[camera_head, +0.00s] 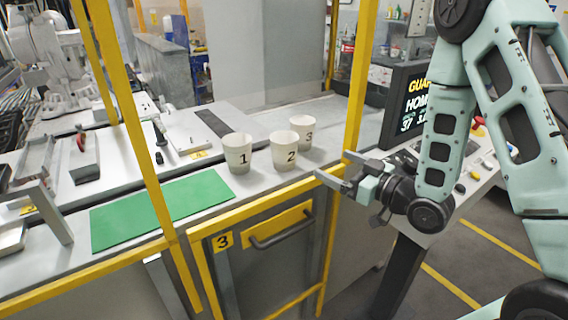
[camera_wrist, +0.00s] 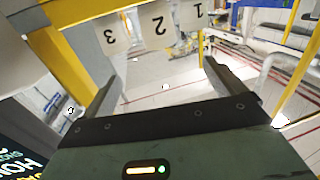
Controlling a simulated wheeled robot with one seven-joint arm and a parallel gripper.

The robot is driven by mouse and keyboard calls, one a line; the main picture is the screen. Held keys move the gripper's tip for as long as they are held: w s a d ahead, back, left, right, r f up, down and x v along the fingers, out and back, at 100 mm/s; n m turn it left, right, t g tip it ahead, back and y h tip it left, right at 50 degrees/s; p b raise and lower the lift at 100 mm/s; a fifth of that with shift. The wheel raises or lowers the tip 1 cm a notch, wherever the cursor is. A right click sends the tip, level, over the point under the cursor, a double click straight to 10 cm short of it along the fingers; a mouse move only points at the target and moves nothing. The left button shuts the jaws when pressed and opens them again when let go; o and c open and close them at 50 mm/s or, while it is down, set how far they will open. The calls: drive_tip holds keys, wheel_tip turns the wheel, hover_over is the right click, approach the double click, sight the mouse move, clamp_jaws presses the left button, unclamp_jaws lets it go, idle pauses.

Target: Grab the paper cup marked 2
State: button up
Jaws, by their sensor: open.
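The white paper cup marked 2 (camera_head: 284,151) stands upright on the grey counter, between the cup marked 1 (camera_head: 238,152) and the cup marked 3 (camera_head: 302,131). In the wrist view the cups appear upside down along the top edge, with cup 2 (camera_wrist: 158,28) in the middle. My gripper (camera_head: 331,166) is open and empty, to the right of cup 2 and apart from it. In the wrist view its two fingers (camera_wrist: 160,74) are spread wide, with nothing between them.
A yellow post (camera_head: 356,80) rises just behind my gripper, and another (camera_head: 128,110) stands left of the cups. A yellow-framed cabinet with a handle (camera_head: 282,232) is below the counter. A green mat (camera_head: 160,211) lies left. A control panel with a screen (camera_head: 408,95) stands right.

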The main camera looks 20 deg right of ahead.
drive_tip(key=b, duration=0.2)
drive_tip(key=p, duration=0.2)
approach(294, 144)
drive_tip(key=x, duration=0.5)
drive_tip(key=shift+w+a, duration=0.15)
drive_tip(key=shift+a, duration=0.05)
drive_tip(key=p+x, duration=0.2)
drive_tip(key=x, duration=0.2)
drive_tip(key=shift+w+a, duration=0.1)
drive_tip(key=shift+w, duration=0.15)
drive_tip(key=shift+w+a+f, duration=0.1)
drive_tip(key=shift+w+a, duration=0.15)
drive_tip(key=shift+w, duration=0.3)
drive_tip(key=c, duration=1)
